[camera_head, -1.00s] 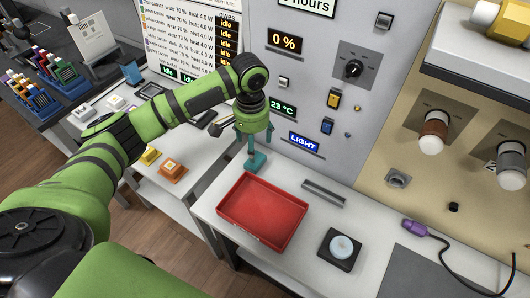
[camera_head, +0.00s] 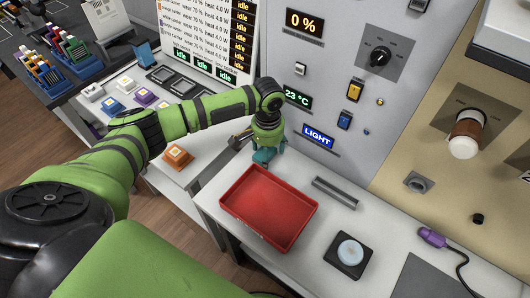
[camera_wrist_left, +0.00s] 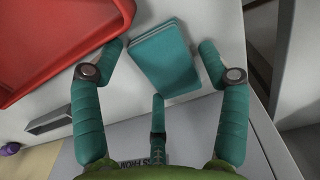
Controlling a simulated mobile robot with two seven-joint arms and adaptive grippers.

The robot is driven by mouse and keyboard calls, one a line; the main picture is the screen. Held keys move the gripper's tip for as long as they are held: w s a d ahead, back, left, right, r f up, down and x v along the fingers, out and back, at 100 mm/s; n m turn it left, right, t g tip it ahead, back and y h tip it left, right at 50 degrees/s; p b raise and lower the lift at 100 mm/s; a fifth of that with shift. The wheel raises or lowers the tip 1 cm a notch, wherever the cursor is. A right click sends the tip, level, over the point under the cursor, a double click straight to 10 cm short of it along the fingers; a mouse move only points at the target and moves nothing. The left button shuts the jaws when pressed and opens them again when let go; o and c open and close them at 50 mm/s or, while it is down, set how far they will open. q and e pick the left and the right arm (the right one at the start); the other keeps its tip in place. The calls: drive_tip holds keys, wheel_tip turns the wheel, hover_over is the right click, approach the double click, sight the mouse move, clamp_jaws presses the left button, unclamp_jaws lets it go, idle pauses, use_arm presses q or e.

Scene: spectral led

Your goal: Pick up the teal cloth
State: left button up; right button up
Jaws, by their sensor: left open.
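The teal cloth (camera_wrist_left: 165,58) is a folded flat rectangle on the white bench top in the left wrist view, beside the red tray (camera_head: 270,207). My left gripper (camera_wrist_left: 161,50) is open, with its teal fingers spread on either side of the cloth and the third finger below its near edge. I cannot tell whether the fingers touch it. In the head view my left gripper (camera_head: 266,154) is low over the bench, just behind the tray's back left corner. There the cloth cannot be told apart from the teal fingers. My right gripper is not in view.
The empty red tray's rim lies close to the left gripper. A grey bar handle (camera_head: 335,191) and a black block with a pale disc (camera_head: 350,253) are to the right. The grey panel wall (camera_head: 330,80) rises behind. An orange block (camera_head: 177,157) sits on the left bench.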

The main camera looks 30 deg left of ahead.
use_arm(q)
drive_tip(key=c, duration=0.6)
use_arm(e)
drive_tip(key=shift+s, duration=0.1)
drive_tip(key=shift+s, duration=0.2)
use_arm(q)
drive_tip(key=shift+s+r, duration=0.1)
drive_tip(key=shift+r, duration=0.05)
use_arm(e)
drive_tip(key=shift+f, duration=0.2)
use_arm(q)
drive_tip(key=shift+s+r+b, duration=0.1)
drive_tip(key=shift+r+b, duration=0.1)
drive_tip(key=shift+b, duration=0.15)
wheel_tip(320, 180, up, 6)
drive_tip(key=shift+r+b, duration=0.1)
drive_tip(key=shift+b, duration=0.3)
drive_tip(key=s+a+b, duration=0.1)
drive_tip(key=s, duration=1.2)
drive_tip(key=s+a+b, duration=0.1)
drive_tip(key=s, duration=0.5)
drive_tip(key=shift+s+a+r+b, duration=0.1)
drive_tip(key=shift+s+a+b, duration=0.15)
drive_tip(key=shift+a+b, duration=0.1)
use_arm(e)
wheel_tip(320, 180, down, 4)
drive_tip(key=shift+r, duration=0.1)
